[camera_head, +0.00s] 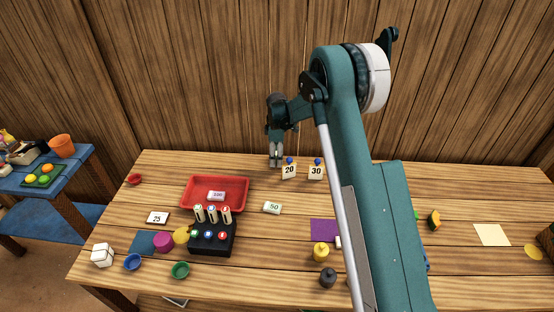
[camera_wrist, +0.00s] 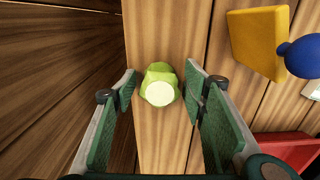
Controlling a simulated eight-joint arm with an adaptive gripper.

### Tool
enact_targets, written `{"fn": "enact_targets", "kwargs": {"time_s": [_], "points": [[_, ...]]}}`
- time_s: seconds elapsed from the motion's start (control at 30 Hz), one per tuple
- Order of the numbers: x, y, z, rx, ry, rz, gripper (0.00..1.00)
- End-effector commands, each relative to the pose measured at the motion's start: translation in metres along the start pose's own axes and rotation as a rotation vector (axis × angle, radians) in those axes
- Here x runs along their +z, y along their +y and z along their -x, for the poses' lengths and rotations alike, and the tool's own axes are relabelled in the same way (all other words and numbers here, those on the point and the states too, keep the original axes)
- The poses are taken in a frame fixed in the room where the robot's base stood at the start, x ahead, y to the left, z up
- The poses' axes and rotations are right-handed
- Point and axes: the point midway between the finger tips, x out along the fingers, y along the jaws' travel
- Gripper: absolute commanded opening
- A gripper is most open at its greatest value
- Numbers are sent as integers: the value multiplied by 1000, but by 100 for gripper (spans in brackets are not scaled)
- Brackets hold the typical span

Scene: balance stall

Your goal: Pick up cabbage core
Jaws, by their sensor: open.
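The cabbage core, a light green piece with a pale round cut face (camera_wrist: 159,93), lies on the wooden table near its back edge. In the wrist view it sits between the two green-padded fingers of my gripper (camera_wrist: 163,82), with a gap on both sides. My gripper is open and points down. In the head view my gripper (camera_head: 276,158) is at the table's back edge, left of the "20" sign, and I cannot make out the core there.
A red tray (camera_head: 184,206) lies front left. A wooden wall (camera_head: 220,80) rises behind the table. Several small objects are spread across the table.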

Motion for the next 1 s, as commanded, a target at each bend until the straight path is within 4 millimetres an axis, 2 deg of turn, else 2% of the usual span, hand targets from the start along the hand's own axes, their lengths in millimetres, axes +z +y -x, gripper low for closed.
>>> {"fn": "enact_targets", "kwargs": {"time_s": [0.53,0.57,0.77,1.0], "points": [[0,0,-1,0,0,0,43],[0,0,-1,0,0,0,42],[0,0,-1,0,0,0,15],[0,0,-1,0,0,0,13]]}}
